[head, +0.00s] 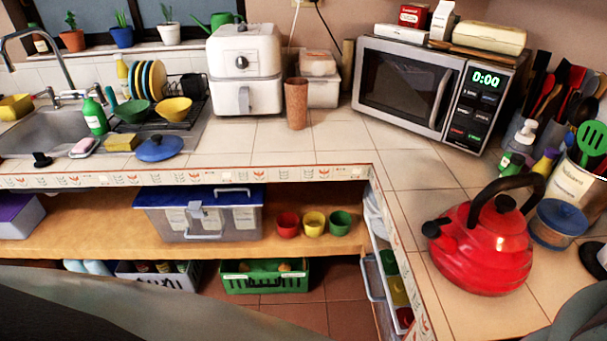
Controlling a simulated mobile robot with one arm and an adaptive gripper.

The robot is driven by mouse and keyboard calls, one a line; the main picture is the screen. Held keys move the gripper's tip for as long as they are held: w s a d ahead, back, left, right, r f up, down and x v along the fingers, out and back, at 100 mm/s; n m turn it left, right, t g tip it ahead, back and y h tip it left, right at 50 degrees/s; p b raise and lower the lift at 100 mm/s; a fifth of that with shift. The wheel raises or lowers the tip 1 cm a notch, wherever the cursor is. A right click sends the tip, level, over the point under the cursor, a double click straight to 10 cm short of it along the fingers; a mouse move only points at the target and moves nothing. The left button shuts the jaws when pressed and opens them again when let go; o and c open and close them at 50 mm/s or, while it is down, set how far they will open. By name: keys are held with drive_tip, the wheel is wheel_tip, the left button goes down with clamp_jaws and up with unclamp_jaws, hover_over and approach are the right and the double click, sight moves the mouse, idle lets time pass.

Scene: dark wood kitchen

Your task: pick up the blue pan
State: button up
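A blue, round, shallow piece with a dark knob or handle end, the only thing like the blue pan (158,149) in view, lies on the tiled counter to the right of the sink. I cannot tell whether it is a pan or a lid. It sits in front of the dish rack, close to the counter's front edge, beside a yellow sponge (122,141). My gripper is not in view. Blurred grey-green shapes fill the lower left and lower right corners; I cannot tell what they are.
Behind the blue pan is a dish rack (188,113) with bowls and plates. A green soap bottle (95,117) stands left. A white air fryer (245,68) and a brown cup (296,104) stand right. A red kettle (483,250) is at right. Bare counter lies before the air fryer.

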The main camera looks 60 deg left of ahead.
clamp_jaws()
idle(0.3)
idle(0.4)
